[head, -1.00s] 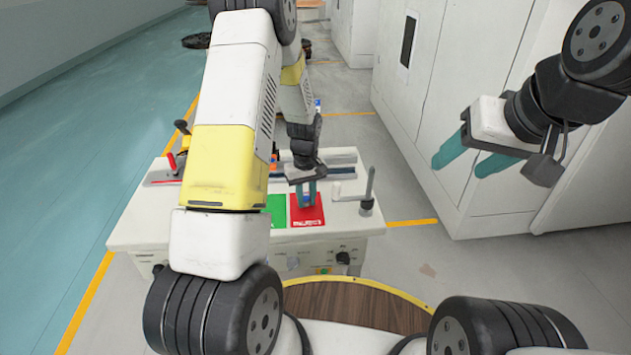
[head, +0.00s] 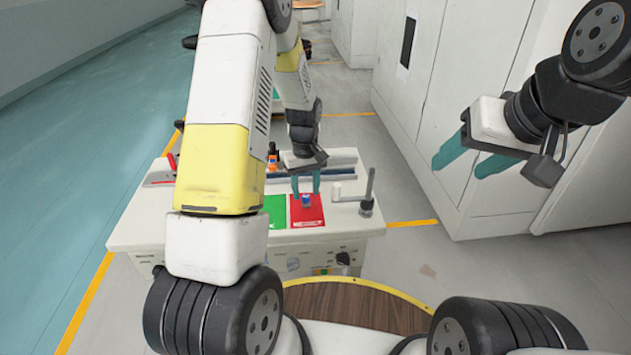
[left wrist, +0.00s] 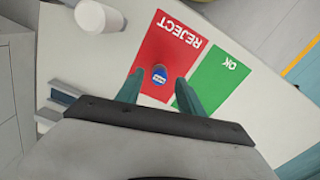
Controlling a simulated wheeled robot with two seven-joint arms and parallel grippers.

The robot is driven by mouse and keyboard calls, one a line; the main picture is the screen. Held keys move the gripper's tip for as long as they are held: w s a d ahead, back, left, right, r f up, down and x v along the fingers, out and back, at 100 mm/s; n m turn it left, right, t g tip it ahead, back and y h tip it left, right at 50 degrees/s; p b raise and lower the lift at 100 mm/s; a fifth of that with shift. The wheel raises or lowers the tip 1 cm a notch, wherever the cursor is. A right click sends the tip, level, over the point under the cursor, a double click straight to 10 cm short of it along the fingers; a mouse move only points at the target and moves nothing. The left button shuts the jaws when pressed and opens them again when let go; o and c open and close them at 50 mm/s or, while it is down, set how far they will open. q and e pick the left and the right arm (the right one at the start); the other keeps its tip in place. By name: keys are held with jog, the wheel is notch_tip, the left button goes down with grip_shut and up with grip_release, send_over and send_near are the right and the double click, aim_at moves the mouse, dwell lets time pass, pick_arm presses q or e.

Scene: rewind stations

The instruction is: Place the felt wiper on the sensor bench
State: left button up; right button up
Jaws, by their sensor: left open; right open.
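A small blue piece with a pale label (head: 306,200) stands on the red REJECT mat (head: 312,216) on the white bench (head: 140,222). I cannot tell whether it is the felt wiper. My left gripper (head: 306,183) is open just above and behind it, its fingers apart from it. In the left wrist view the blue piece (left wrist: 159,75) shows on the red mat (left wrist: 170,50) between and beyond the open fingertips (left wrist: 158,84). My right gripper (head: 458,166) is open and empty at the right, away from the bench.
A green OK mat (head: 275,211) lies beside the red one. A dark rail (head: 335,173) runs along the back. White cabinets (head: 450,90) stand at the right.

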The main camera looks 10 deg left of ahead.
pick_arm(q)
notch_tip(320, 180, up, 8)
notch_tip(320, 180, up, 15)
jog(key=m+t+h, duration=0.1)
jog(key=m+t, duration=0.2)
send_over(306, 197)
jog(key=s, duration=0.8)
jog(key=s+r+m+t, duration=0.1)
jog(key=s+r, duration=0.1)
jog(key=s, duration=0.3)
jog(key=s+d+r+m+t, duration=0.1)
jog(key=s+r, duration=0.1)
jog(key=s, duration=0.4)
jog(key=s+d+r+m+t+h, duration=0.1)
jog(key=s+r, duration=0.2)
jog(key=s, duration=0.2)
jog(key=shift+s+m, duration=0.15)
jog(key=shift+m, duration=0.25)
